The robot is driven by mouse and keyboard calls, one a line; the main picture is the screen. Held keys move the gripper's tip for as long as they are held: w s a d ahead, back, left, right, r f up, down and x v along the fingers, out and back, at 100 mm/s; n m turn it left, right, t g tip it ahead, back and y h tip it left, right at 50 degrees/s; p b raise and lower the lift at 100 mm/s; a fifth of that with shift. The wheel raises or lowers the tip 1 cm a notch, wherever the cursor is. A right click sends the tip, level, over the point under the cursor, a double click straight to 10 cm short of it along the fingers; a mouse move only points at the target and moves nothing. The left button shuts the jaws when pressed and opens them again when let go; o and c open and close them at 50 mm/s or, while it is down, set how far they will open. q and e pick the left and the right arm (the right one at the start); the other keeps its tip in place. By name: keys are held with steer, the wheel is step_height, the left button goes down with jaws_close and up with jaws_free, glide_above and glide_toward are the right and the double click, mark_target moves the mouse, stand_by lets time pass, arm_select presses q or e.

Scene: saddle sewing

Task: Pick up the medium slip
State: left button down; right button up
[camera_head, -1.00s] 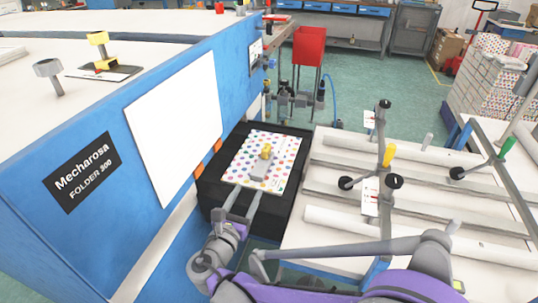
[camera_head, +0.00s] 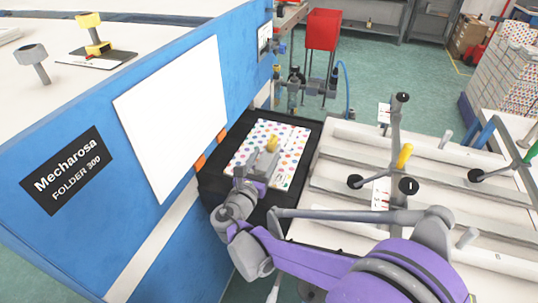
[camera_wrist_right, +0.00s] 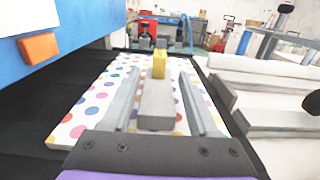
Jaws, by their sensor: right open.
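A grey block with a yellow knob (camera_head: 272,144) lies on a white stack with coloured dots (camera_head: 290,170). The stack sits on a black tray (camera_head: 222,189). My right gripper (camera_head: 262,166) is open over the stack at the block. In the right wrist view, its two grey fingers (camera_wrist_right: 159,100) lie on either side of the grey block (camera_wrist_right: 157,108), with gaps showing. The yellow knob (camera_wrist_right: 159,65) stands at the block's far end. I cannot tell which thing is the medium slip; small printed slips (camera_head: 381,193) show beside the rollers. My left gripper is not in view.
The blue folder machine (camera_head: 120,180) stands close on the left of the tray. A white table with long rolls (camera_head: 430,187) and upright grey stands (camera_head: 396,130) is on the right. A red bin (camera_head: 323,30) stands behind.

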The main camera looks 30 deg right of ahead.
mark_target(270, 147)
steer(key=x, duration=0.4)
steer(key=shift+w+d+r, duration=0.15)
steer(key=shift+w+d, duration=0.1)
steer(key=shift+c, duration=0.2)
jaws_close()
